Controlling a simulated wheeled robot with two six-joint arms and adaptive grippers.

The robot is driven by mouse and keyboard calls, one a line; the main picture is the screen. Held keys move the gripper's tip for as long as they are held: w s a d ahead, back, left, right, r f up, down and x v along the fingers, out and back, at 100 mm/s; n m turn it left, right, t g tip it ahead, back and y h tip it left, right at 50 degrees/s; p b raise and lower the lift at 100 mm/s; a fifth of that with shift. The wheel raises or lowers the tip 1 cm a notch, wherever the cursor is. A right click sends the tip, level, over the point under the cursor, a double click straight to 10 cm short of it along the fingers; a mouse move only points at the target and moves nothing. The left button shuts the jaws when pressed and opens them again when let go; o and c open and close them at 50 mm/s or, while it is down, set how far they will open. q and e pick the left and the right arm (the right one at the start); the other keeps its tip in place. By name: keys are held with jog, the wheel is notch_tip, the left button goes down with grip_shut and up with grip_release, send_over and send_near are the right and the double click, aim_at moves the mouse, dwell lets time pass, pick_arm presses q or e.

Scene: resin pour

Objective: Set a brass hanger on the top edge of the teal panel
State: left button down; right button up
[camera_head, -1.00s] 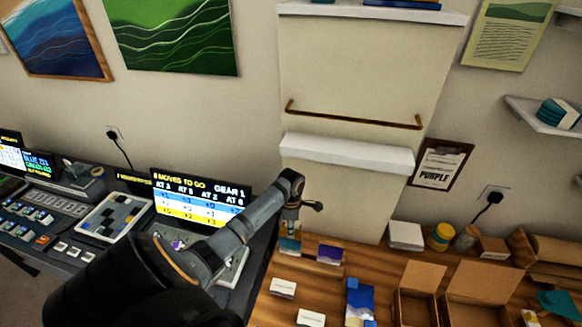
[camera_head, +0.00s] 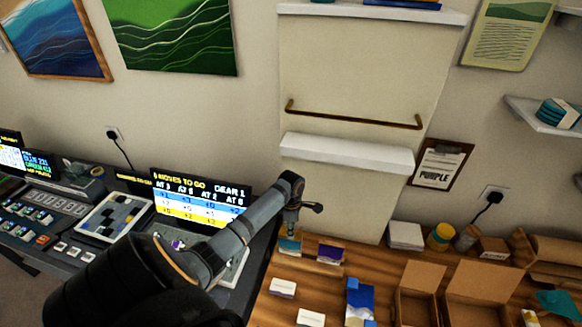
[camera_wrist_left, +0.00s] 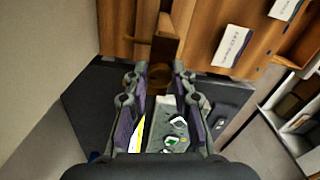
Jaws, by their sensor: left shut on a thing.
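My left gripper (camera_head: 291,222) hangs over the back left edge of the wooden bench, just above a small teal-and-white item (camera_head: 290,247). No panel that I can surely call the teal panel shows. A teal piece (camera_head: 558,302) lies at the bench's right side; I cannot tell what it is. My right gripper is not in view.
The wooden bench (camera_head: 275,310) holds small labelled boxes, a purple-and-white box (camera_head: 330,254), open cardboard boxes (camera_head: 418,308) and a yellow jar (camera_head: 440,237). A white ledge (camera_head: 345,152) and brass rail (camera_head: 350,118) are on the wall above. A console with a screen (camera_head: 200,197) stands left.

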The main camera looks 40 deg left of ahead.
pick_arm(q)
jog(key=shift+f, duration=0.2)
dwell(0.7)
jog(key=c, duration=1)
grip_release()
jog(key=shift+c, duration=0.2)
jog(key=shift+r, duration=4.05)
